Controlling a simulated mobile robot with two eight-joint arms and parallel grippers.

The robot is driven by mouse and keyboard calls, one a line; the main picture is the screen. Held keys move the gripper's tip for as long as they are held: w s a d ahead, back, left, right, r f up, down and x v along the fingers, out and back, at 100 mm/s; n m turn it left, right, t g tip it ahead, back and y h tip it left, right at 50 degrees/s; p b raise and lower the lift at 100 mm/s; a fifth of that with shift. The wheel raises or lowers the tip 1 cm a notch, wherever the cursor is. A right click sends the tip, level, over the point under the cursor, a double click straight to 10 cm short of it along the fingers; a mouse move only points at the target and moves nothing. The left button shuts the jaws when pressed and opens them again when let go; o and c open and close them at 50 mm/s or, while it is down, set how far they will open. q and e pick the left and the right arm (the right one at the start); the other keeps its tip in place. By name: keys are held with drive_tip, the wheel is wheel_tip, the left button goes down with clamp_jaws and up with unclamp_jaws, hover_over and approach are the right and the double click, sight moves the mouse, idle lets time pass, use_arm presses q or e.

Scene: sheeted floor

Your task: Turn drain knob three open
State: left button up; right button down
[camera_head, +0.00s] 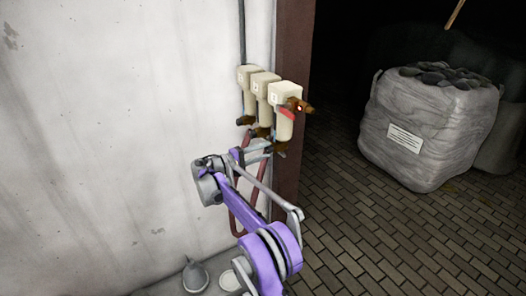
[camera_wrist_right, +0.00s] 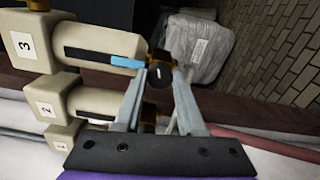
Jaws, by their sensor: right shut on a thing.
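Three cream box-shaped units with cylindrical lower bodies hang in a row on the wall. The unit labelled 3 (camera_wrist_right: 32,42) is at the upper left of the right wrist view; in the head view it is the nearest unit (camera_head: 284,92). At the lower end of its body is a brown fitting with a dark drain knob (camera_wrist_right: 158,75) carrying a pale mark. My right gripper (camera_head: 268,147) is below this unit, and its fingers (camera_wrist_right: 160,74) are closed on both sides of the knob. The knob is mostly hidden in the head view. My left gripper is out of view.
Unit 2 (camera_wrist_right: 46,106) and unit 1 (camera_wrist_right: 60,137) are close beside unit 3. A brown fitting (camera_head: 300,105) sticks out from unit 3's upper side. Reddish hoses (camera_head: 238,212) hang below. A large bulk bag (camera_head: 428,125) stands on the brick floor to the right.

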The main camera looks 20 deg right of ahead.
drive_tip(key=shift+m, duration=1.9)
drive_tip(key=c, duration=0.5)
unclamp_jaws()
drive_tip(key=s+a, duration=0.1)
drive_tip(key=a, duration=0.9)
drive_tip(key=shift+s+a+b, duration=0.25)
drive_tip(key=shift+a+b, duration=0.1)
drive_tip(key=shift+b, duration=0.1)
drive_tip(key=shift+d, duration=0.1)
